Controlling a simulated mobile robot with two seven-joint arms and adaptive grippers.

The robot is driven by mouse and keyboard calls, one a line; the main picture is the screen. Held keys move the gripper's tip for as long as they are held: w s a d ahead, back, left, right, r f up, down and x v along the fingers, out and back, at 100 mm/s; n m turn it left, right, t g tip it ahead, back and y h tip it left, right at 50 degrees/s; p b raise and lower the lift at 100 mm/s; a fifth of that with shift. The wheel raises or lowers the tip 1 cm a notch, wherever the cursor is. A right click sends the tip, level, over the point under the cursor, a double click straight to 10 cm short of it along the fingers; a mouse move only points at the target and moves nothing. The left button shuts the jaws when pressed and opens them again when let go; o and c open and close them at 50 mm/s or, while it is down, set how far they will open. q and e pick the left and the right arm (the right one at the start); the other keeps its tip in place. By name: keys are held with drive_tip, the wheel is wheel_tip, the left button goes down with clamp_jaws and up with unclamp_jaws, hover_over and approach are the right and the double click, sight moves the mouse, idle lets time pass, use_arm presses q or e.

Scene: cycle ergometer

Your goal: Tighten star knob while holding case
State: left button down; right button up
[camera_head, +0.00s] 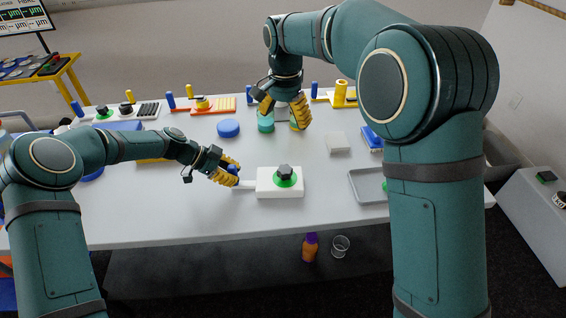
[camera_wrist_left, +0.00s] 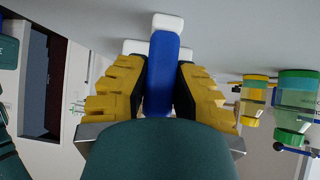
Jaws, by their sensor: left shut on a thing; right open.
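The white case (camera_head: 265,187) lies on the table in the middle of the head view. My left gripper (camera_head: 235,176) is shut on the case's blue handle, at the case's left side. The blue handle (camera_wrist_left: 162,75) shows between the yellow fingers in the left wrist view, with a white end beyond it. My right gripper (camera_head: 284,112) is open, further back and above the table, apart from the case and knob.
A teal cylinder (camera_head: 265,123) stands close under my right gripper. A blue disc (camera_head: 228,128), a pale block (camera_head: 338,143) and a grey tray (camera_head: 359,191) lie around. Several colourful fixtures line the back edge. The table in front of the case is clear.

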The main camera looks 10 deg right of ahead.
use_arm(q)
drive_tip(key=shift+a+f, duration=0.1)
drive_tip(key=shift+f, duration=0.05)
drive_tip(key=c, duration=0.8)
unclamp_jaws()
drive_tip(key=shift+c, duration=0.2)
